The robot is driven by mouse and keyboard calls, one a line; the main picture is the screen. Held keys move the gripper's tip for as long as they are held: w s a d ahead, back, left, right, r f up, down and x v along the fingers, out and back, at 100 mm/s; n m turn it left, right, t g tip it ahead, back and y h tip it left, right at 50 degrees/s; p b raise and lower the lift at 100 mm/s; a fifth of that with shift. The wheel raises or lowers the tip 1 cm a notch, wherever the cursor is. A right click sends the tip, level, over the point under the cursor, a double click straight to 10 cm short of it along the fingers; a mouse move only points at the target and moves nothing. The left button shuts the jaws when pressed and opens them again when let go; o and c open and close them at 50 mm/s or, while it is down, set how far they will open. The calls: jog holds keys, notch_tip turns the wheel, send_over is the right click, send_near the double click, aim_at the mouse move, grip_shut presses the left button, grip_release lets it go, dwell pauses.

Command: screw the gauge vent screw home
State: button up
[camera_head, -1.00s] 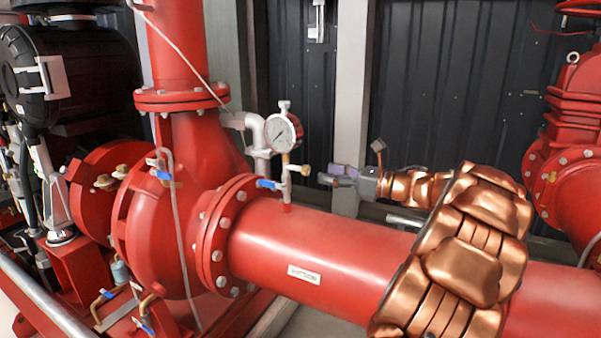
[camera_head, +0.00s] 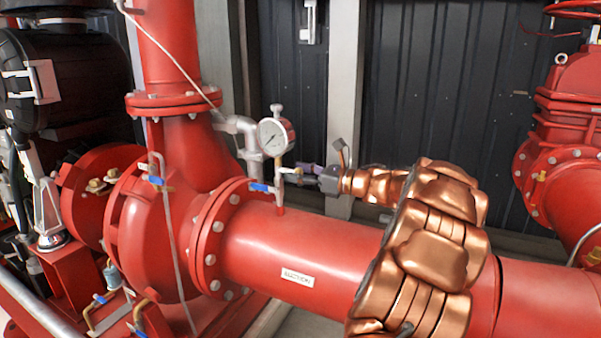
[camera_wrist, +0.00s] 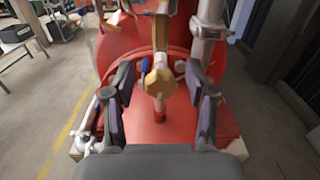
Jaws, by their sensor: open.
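The brass gauge vent screw (camera_head: 289,176) sticks out to the right from the thin riser under the round white-faced gauge (camera_head: 275,136). In the wrist view the vent screw (camera_wrist: 158,78) faces me as a brass knob near the middle of the picture. My gripper (camera_head: 303,172) is at the right of the screw, above the big red pipe (camera_head: 335,257). In the wrist view its two dark fingers (camera_wrist: 159,82) stand apart on either side of the screw, with a gap on each side. The fingers partly overlap the screw in the head view.
A blue-handled valve (camera_head: 261,187) sits on the riser just below and left of the screw. A grey pipe (camera_head: 250,150) stands behind the gauge. The red pump casing (camera_head: 160,230) is at the left. The dark wall panel (camera_head: 440,80) is behind my arm.

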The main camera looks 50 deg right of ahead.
jog(key=shift+c, duration=0.4)
grip_shut()
